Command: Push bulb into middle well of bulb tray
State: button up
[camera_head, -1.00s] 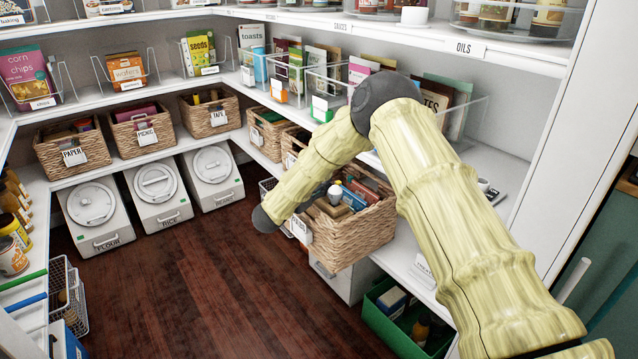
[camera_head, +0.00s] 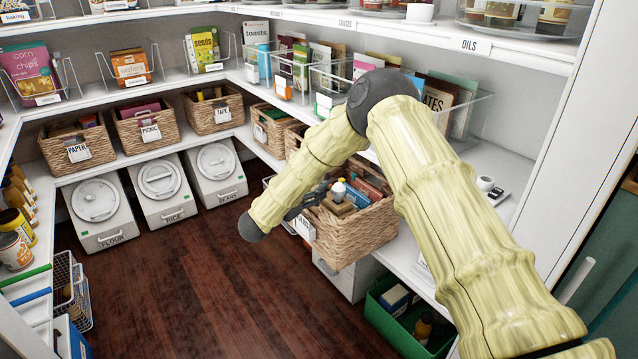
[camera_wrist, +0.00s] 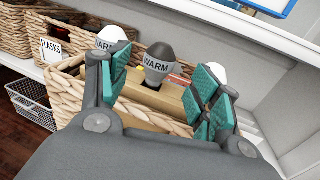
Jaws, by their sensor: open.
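The brown bulb tray (camera_wrist: 150,118) sits in a wicker basket (camera_head: 350,238), its near part showing in the wrist view. A grey bulb marked WARM (camera_wrist: 158,66) stands in the middle, leaning slightly. How deep it sits in its well is unclear. A white bulb marked WARM (camera_wrist: 111,36) is on the left and another white bulb (camera_wrist: 216,72) on the right, both partly hidden by my fingers. My gripper (camera_wrist: 163,88) is open, its teal pads on either side of the grey bulb with gaps between. In the head view my gripper (camera_head: 311,200) is at the basket's left end.
The basket also holds upright packets (camera_head: 368,178). Another basket labelled FLASKS (camera_wrist: 68,42) stands beside it. A white shelf wall (camera_wrist: 262,70) rises close on the right in the wrist view. A green crate (camera_head: 405,325) is below. The wooden floor (camera_head: 215,270) is clear.

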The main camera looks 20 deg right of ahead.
jog(key=shift+v, duration=3)
jog(key=s+f+n+t+y, duration=0.1)
jog(key=s+f+n+y, duration=0.3)
jog(key=f+n, duration=0.5)
jog(key=s+f+n+t+y, duration=0.1)
jog(key=s+f+n+y, duration=0.35)
jog(key=f+n, duration=0.5)
jog(key=s+d+f+n+g+y, duration=0.1)
jog(key=s+f+n+g+y, duration=0.1)
jog(key=s+f+n, duration=0.65)
jog(key=s+d+f+n+g+y, duration=0.1)
jog(key=s+f+n+g+y, duration=0.35)
jog(key=s, duration=0.65)
jog(key=s+d+f+n+g, duration=0.1)
jog(key=s+d+n+g, duration=0.15)
jog(key=s+n, duration=0.85)
jog(key=s+d+n+g, duration=0.2)
jog(key=s+n+g, duration=0.2)
jog(key=s, duration=1.3)
notch_tip(320, 180, up, 16)
jog(key=p, duration=1.6)
jog(key=shift+t+p, duration=0.3)
jog(key=shift+p, duration=0.1)
